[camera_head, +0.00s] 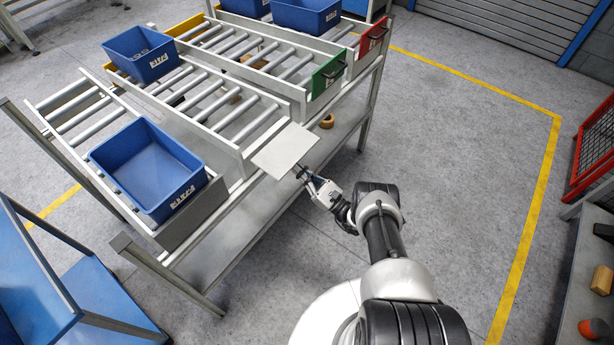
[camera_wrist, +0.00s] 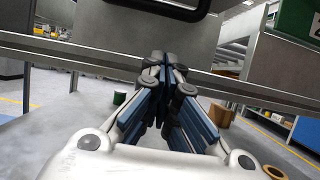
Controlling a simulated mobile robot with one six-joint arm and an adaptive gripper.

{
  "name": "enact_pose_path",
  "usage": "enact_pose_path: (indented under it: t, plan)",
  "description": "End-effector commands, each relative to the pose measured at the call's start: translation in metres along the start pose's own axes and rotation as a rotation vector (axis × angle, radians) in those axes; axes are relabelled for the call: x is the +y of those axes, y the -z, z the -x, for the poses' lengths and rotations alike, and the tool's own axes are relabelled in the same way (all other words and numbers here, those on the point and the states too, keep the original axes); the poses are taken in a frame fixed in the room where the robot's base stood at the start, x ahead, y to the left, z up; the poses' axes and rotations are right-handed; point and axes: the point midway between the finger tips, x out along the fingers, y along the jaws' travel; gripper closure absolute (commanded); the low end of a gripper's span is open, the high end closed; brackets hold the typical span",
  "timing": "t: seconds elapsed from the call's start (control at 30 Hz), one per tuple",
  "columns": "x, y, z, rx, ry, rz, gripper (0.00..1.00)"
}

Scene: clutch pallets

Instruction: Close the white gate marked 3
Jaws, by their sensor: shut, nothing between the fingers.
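The white gate (camera_head: 285,150) is a plain pale plate at the front end of the second roller lane from the left. It is tilted outward, away from upright, and no number shows on it. In the wrist view a pale panel (camera_wrist: 110,28), which looks like this gate, has a dark handle (camera_wrist: 170,9) at the top edge. My gripper (camera_head: 301,171) is at the plate's near right corner; contact cannot be told. In the wrist view my gripper (camera_wrist: 166,62) has its fingers together, empty, below the handle.
The green gate (camera_head: 328,75) and red gate (camera_head: 371,39) stand upright to the right. A grey gate (camera_head: 193,219) closes the left lane, where a blue bin (camera_head: 183,197) sits. Another blue bin (camera_head: 168,67) is at the back of the white gate's lane.

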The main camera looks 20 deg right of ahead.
Motion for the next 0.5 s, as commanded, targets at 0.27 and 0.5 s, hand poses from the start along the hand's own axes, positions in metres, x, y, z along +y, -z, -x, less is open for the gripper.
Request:
enact_pose_path:
  t: [0.27, 0.5]
  plan:
    - [-0.002, -0.008, -0.039, 0.003, 0.005, 0.000, 1.00]
    - [-0.001, -0.027, -0.024, 0.001, 0.001, 0.000, 1.00]
